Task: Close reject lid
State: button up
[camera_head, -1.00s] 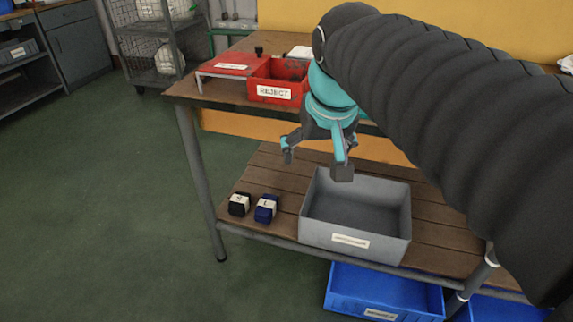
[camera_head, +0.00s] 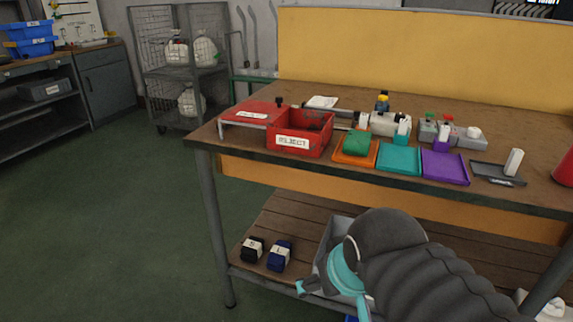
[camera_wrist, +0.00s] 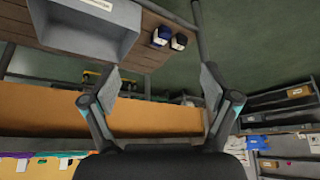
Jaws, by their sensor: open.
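The red reject box (camera_head: 300,136) stands on the left part of the tabletop, its white REJECT label facing front. It is open at the top. The red lid (camera_head: 250,112) lies beside it on the left, flat like a low shelf, with a white label and a small black knob near its far right corner. My gripper (camera_head: 332,298) is low in front of the bench, near the grey bin on the lower shelf, well below the box. In the wrist view my gripper (camera_wrist: 158,92) has its two fingers wide apart with nothing between them. The lid is not clear in that view.
A green piece lies on an orange tray (camera_head: 357,160), with teal (camera_head: 400,160) and purple (camera_head: 445,168) trays to the right. The lower shelf holds a grey bin (camera_wrist: 85,28) and two dark bundles (camera_head: 266,253). Floor at the left is free.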

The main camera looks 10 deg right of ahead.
aim_at(258, 107)
jog(key=k, duration=0.5)
jog(key=u, duration=1.25)
jog(key=i, duration=1.1)
jog(key=z, duration=0.4)
